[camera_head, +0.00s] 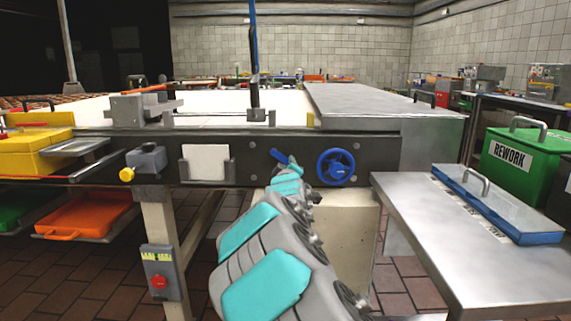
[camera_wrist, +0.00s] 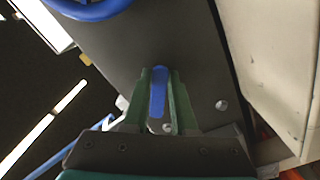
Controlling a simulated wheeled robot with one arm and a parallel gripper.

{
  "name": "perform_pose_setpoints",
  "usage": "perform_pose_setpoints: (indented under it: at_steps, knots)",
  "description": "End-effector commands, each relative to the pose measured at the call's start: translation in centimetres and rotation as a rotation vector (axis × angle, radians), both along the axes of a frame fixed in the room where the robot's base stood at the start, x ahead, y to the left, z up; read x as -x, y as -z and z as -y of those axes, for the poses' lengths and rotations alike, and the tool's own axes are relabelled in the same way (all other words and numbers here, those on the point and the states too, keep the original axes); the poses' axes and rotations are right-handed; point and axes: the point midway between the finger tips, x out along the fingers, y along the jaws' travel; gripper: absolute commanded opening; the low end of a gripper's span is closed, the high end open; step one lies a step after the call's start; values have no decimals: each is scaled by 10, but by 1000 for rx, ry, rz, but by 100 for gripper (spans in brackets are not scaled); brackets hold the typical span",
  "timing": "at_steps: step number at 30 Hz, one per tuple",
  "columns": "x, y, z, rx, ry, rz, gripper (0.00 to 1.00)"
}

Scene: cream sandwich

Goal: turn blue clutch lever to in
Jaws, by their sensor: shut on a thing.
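The blue clutch lever (camera_wrist: 158,98) lies between the two green fingers of my gripper (camera_wrist: 158,78) in the wrist view, against a dark panel. My gripper is shut on it. In the head view a short blue bar, seemingly the lever (camera_head: 278,155), shows at the tip of my arm, tilted down to the right. My wrist hides the rest of it there. I cannot read any in or out marking near it.
A blue handwheel (camera_head: 336,167) sits on the same dark panel, just right of my wrist. A steel side table (camera_head: 430,235) with a blue lidded tray (camera_head: 497,205) stands to the right. A grey box with a red button (camera_head: 159,282) hangs on the left leg.

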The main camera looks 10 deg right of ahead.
Motion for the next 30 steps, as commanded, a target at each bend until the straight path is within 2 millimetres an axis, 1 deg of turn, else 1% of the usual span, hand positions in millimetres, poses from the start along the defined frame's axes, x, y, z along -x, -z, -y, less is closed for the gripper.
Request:
perform_pose_setpoints:
  at_steps: [1, 9, 23, 24, 30]
  knots:
    - [0, -3, 0, 23, 0, -2, 0]
    - [0, -6, 1, 99, -2, -17, 0]
    - [1, -7, 1, 112, -3, -19, 0]
    - [1, -7, 1, 112, -3, -19, 26]
    - [1, -6, 2, 111, -2, -19, 48]
